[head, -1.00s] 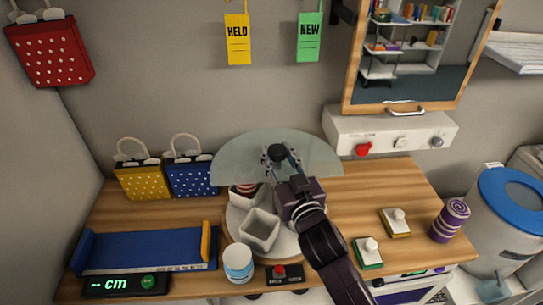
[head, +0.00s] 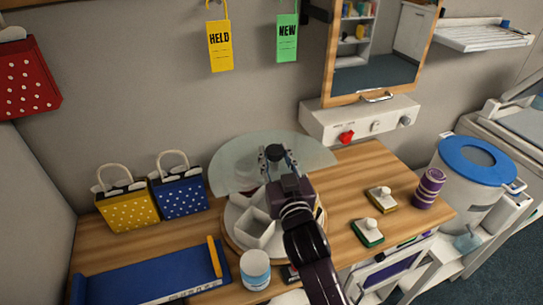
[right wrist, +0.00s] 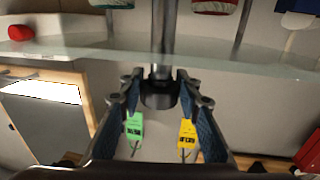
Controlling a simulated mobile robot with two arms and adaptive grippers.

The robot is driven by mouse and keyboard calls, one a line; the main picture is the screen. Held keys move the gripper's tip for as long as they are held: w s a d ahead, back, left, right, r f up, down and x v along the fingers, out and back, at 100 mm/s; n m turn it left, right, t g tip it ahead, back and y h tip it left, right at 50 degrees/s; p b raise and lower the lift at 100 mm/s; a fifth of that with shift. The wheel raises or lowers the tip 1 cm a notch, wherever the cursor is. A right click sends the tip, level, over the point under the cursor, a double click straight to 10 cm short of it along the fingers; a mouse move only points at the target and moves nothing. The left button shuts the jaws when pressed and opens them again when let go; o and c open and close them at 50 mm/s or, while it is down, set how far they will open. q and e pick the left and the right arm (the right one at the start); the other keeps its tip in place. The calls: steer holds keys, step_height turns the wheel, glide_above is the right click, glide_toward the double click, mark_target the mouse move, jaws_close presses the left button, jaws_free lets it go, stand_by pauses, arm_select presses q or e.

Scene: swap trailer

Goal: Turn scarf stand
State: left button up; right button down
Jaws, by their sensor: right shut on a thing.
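The stand has a clear glass disc (head: 235,165) on top, with a black knob (head: 274,152) at its centre, and a round base (head: 232,240) holding white square compartments (head: 256,227). My right gripper (head: 277,160) is at the knob. The right wrist view shows its fingers (right wrist: 160,92) closed on the black knob (right wrist: 160,100) at the end of a metal post (right wrist: 164,40). In that view, green, red and blue pieces hang beyond the glass disc (right wrist: 240,55). My right arm hides part of the base. My left gripper is not in view.
A yellow bag (head: 128,207) and a blue bag (head: 180,192) stand left of the stand. A blue tray (head: 150,275), a white-and-blue jar (head: 255,270), a green-edged block (head: 367,232) and a purple roll (head: 429,188) surround it. A control box (head: 360,122) sits behind.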

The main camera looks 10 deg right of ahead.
steer(key=shift+r, duration=0.15)
stand_by(0.3)
steer(key=c, duration=1.4)
jaws_free()
steer(key=s, duration=0.4)
steer(key=s+d, duration=0.1)
steer(key=s, duration=0.7)
steer(key=shift+d, duration=0.15)
